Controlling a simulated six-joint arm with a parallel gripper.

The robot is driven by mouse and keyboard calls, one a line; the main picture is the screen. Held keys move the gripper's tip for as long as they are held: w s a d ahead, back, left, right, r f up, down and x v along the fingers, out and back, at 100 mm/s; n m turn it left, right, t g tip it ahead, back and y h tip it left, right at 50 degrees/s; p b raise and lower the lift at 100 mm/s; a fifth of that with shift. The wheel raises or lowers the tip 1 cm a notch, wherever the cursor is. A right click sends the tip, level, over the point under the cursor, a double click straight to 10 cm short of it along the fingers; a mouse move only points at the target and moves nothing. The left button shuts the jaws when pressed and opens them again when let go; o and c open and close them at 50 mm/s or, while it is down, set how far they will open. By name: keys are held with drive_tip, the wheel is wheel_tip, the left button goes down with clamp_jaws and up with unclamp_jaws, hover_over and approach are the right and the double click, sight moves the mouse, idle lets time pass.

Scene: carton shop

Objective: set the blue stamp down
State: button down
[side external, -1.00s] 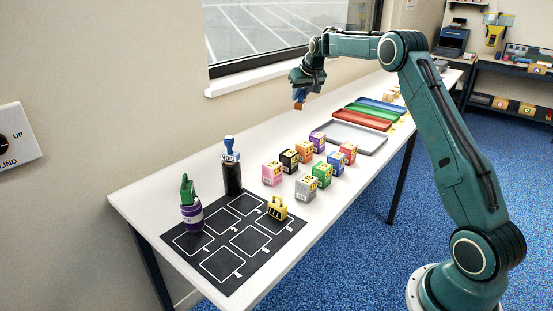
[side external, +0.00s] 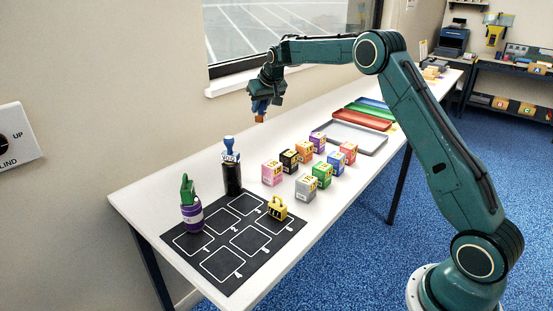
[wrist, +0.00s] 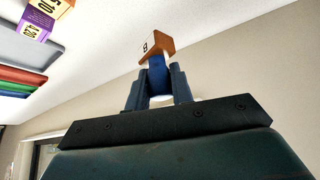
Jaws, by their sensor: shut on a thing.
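My gripper (side external: 261,106) is shut on a blue stamp with a blue handle and an orange-brown block (side external: 260,119). It holds the stamp in the air above the far side of the white table, up and right of the dark bottle. In the wrist view the blue handle (wrist: 158,78) sits between the fingers, and the block beyond their tips shows a white label with a dark mark. A black mat (side external: 213,264) with several white-outlined numbered cells lies at the table's near end.
Several coloured cubes (side external: 306,187) and trays (side external: 350,138) stand further back.

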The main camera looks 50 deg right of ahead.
wheel_tip(320, 180, down, 19)
drive_tip(key=shift+r, duration=0.2)
idle(0.7)
drive_tip(key=shift+f, duration=0.15)
drive_tip(key=c, duration=1.2)
unclamp_jaws()
drive_tip(key=shift+r, duration=0.2)
drive_tip(key=shift+v, duration=5.95)
